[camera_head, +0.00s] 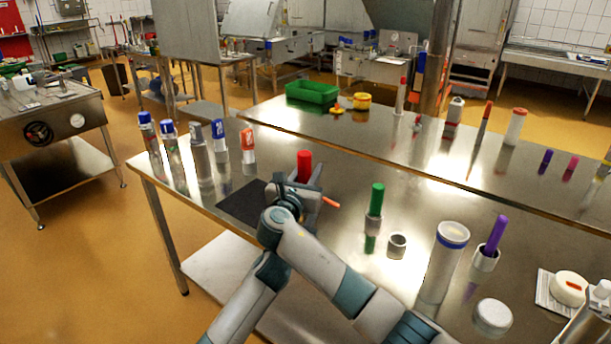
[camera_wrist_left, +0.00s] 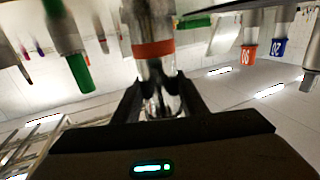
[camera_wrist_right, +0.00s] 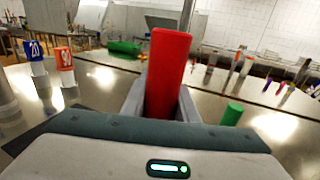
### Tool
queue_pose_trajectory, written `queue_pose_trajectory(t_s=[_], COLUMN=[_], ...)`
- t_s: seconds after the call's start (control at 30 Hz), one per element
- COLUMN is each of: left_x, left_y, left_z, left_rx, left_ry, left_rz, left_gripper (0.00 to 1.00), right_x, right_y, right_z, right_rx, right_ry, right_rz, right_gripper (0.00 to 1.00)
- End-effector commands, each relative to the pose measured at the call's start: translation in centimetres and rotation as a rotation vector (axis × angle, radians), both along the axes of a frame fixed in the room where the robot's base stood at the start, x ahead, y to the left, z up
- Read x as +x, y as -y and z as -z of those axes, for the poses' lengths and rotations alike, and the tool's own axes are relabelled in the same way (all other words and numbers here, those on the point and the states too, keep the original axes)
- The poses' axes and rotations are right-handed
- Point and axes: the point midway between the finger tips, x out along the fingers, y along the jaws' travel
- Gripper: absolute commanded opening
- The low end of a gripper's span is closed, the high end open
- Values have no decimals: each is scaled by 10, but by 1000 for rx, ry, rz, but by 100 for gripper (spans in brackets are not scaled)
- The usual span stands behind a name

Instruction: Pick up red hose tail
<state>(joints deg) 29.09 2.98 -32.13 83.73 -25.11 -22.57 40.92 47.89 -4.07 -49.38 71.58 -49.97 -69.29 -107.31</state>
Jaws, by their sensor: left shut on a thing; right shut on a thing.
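The red hose tail (camera_head: 304,165) stands upright as a plain red cylinder above the steel table (camera_head: 330,240). In the right wrist view the red hose tail (camera_wrist_right: 168,70) sits between the two grey fingers of my right gripper (camera_wrist_right: 160,108), which is shut on it. In the left wrist view, which is upside down, my left gripper (camera_wrist_left: 160,95) is shut on a shiny cylinder (camera_wrist_left: 148,20) with an orange-red band. I cannot tell how this cylinder joins the red hose tail. In the head view I cannot make out my left gripper clearly.
A green peg (camera_head: 376,198) in a grey sleeve, a short grey ring (camera_head: 397,246), a white tube (camera_head: 443,262) and a purple peg (camera_head: 495,235) stand to the right. Several numbered bottles stand at the left. A dark mat (camera_head: 243,205) lies beside the gripper.

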Motion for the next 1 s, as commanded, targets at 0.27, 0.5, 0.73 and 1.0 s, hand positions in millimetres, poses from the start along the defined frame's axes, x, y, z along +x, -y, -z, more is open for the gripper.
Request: queue_pose_trajectory(t_s=[0.27, 0.5, 0.73, 1.0], left_x=[0, 0, 0, 0], left_y=[0, 0, 0, 0], left_z=[0, 1, 1, 1], left_rx=[0, 0, 1, 1], left_ry=[-1, -1, -2, -2], left_rz=[0, 0, 0, 0], left_gripper=[2, 2, 2, 2], right_x=[0, 0, 0, 0], right_y=[0, -1, -1, 0], right_z=[-12, -45, -83, -101], right_rx=[1, 2, 2, 1], right_ry=[3, 5, 5, 1], right_rz=[0, -1, -1, 0], right_gripper=[0, 0, 0, 0])
